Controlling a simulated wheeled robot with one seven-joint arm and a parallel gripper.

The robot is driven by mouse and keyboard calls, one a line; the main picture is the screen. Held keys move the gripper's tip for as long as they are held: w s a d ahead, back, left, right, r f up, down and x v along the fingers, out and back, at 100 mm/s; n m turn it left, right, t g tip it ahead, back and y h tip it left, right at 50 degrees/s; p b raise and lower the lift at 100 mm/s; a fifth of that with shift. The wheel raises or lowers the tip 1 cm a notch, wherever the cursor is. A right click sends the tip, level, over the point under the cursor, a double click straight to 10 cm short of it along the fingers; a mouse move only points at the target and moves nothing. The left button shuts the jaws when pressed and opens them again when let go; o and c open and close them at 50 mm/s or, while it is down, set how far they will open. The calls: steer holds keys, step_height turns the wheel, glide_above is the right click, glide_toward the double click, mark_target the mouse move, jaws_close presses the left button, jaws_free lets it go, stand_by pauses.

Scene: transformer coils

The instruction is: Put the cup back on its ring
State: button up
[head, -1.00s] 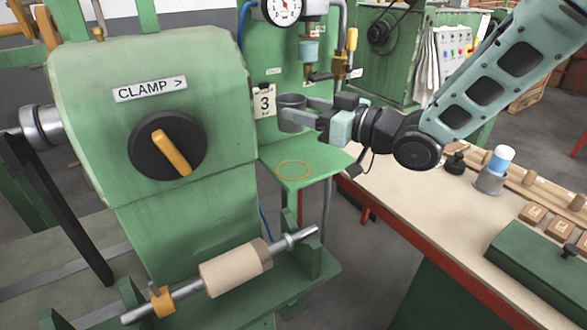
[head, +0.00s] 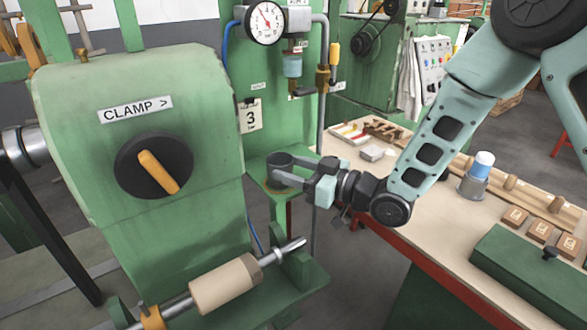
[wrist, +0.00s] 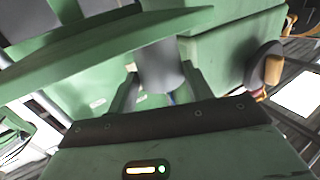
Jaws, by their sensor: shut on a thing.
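The dark grey cup (head: 280,160) is upright in my gripper (head: 296,178), low over the small green shelf (head: 257,164) beside the clamp machine. My gripper is shut on it from the right. The orange ring on the shelf is mostly hidden by the cup and fingers; only a faint brownish edge shows around the cup's base. I cannot tell whether the cup touches the shelf. In the wrist view the grey cup (wrist: 158,65) sits between the two fingers.
The green clamp machine (head: 140,230) with its black and orange knob stands close on the left. A gauge (head: 265,22) and glass bowl (head: 292,66) hang above the shelf. The wooden bench (head: 430,210) on the right carries a blue-white bottle (head: 483,165) and blocks.

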steer(key=shift+f, duration=0.1)
steer(key=o, duration=1.1)
